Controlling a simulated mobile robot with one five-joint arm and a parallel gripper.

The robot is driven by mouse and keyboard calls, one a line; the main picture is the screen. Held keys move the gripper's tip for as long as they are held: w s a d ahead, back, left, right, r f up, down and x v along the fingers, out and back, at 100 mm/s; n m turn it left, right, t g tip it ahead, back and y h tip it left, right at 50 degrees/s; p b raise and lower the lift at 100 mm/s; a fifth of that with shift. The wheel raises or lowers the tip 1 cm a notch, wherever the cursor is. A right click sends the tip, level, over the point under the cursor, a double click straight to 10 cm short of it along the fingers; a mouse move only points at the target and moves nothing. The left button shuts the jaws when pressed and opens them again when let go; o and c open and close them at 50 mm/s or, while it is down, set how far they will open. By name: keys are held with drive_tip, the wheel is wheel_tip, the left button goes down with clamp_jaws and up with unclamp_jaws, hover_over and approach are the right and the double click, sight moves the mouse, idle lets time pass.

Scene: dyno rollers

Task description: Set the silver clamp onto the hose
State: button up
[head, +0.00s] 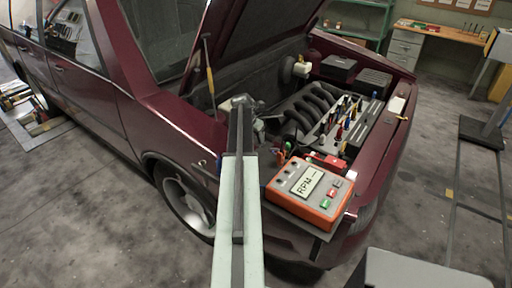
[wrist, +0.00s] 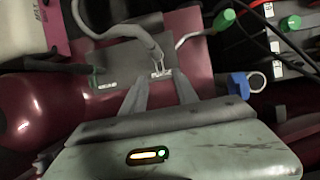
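In the wrist view, my gripper (wrist: 161,88) has its two grey fingers apart, with a gap between the tips. A small bright silver piece (wrist: 160,70), seemingly the clamp, shows just beyond the gap; I see no finger pressing on it. A grey curved hose (wrist: 125,35) runs from the upper left down to this piece. I cannot tell whether the piece sits around the hose end or against it. In the head view, my gripper (head: 243,103) is over the near side of the open engine bay, and my arm hides what lies below; clamp and hose are not clear there.
An orange RPM box (head: 305,192) stands at the car's front, right of my arm. A tool rack (head: 345,122) with several coloured handles is behind it. The raised hood (head: 245,40) hangs above. A blue piece with a pale ring (wrist: 243,84) lies right of my fingers.

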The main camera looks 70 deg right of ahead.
sight(259, 145)
drive_tip(key=b+x, duration=0.3)
drive_tip(key=x, duration=0.2)
drive_tip(key=shift+r, duration=0.1)
drive_tip(key=shift+a, duration=0.1)
clamp_jaws()
idle(1.1)
